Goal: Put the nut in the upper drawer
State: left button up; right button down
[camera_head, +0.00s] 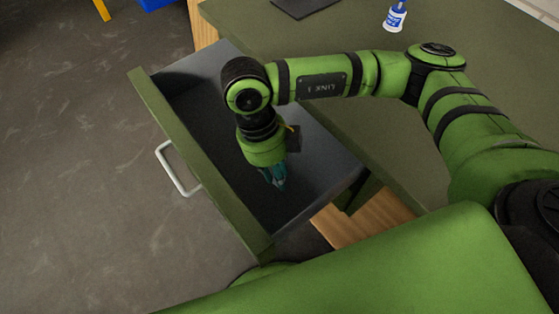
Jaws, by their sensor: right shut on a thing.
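The upper drawer (200,165) is pulled out from under the green worktop. It has a green front, a white bar handle (178,168) and a dark grey inside. My right gripper (276,183) points down inside the outline of the open drawer, over its dark floor. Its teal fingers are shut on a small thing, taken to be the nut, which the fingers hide. I cannot tell how far the fingertips are above the drawer floor. My left gripper is not in view.
The green worktop (430,85) lies behind and to the right of the drawer. On it stand a blue and white bottle (395,17) and a dark flat item (303,5). Wooden parts (362,220) show beneath the worktop.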

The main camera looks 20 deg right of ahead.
aim_at(281, 194)
notch_tip(281, 194, down, 6)
jog(key=shift+r, duration=0.1)
dwell(0.4)
jog(key=shift+f, duration=0.3)
jog(key=c, duration=1.3)
grip_release()
jog(key=shift+s, duration=0.1)
jog(key=shift+c, duration=0.2)
jog(key=shift+f, duration=0.1)
jog(key=shift+d, duration=0.1)
